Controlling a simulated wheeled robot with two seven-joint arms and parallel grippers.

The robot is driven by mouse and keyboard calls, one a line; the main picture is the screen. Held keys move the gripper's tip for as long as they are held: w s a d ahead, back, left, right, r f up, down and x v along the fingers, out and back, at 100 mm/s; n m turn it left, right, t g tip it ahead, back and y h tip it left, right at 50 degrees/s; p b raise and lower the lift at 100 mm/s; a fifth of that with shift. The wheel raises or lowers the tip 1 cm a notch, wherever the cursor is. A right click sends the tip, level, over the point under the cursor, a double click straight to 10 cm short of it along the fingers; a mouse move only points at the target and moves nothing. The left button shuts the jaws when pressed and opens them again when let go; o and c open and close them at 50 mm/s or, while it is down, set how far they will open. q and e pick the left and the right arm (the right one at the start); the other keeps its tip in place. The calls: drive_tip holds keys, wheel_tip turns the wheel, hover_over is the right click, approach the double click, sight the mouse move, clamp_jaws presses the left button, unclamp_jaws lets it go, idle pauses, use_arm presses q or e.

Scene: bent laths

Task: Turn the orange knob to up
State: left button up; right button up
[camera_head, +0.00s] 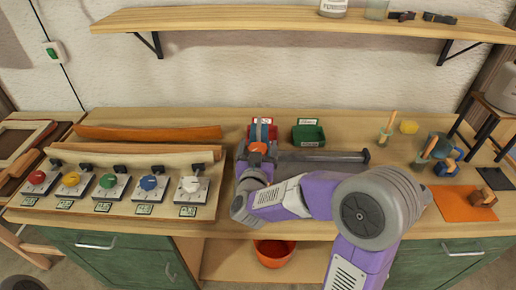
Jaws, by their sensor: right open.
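A row of knobs on grey plates stands on a wooden board (130,208) at the left of the bench. They are red (37,177), yellow-orange (71,179), green (108,181), blue (148,183) and white (190,184). The yellow-orange one best fits the orange knob; its pointer direction is too small to read. My right gripper (257,158) is open, right of the board and well apart from the knobs. A small orange round thing (258,147) shows at its fingers; I cannot tell whether they touch. My left gripper is out of view.
Bent wooden laths (150,132) lie behind the knobs. Cups and blocks stand at right. A shelf (290,19) hangs above.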

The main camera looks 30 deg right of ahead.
drive_tip(key=c, duration=1)
drive_tip(key=shift+o, duration=0.2)
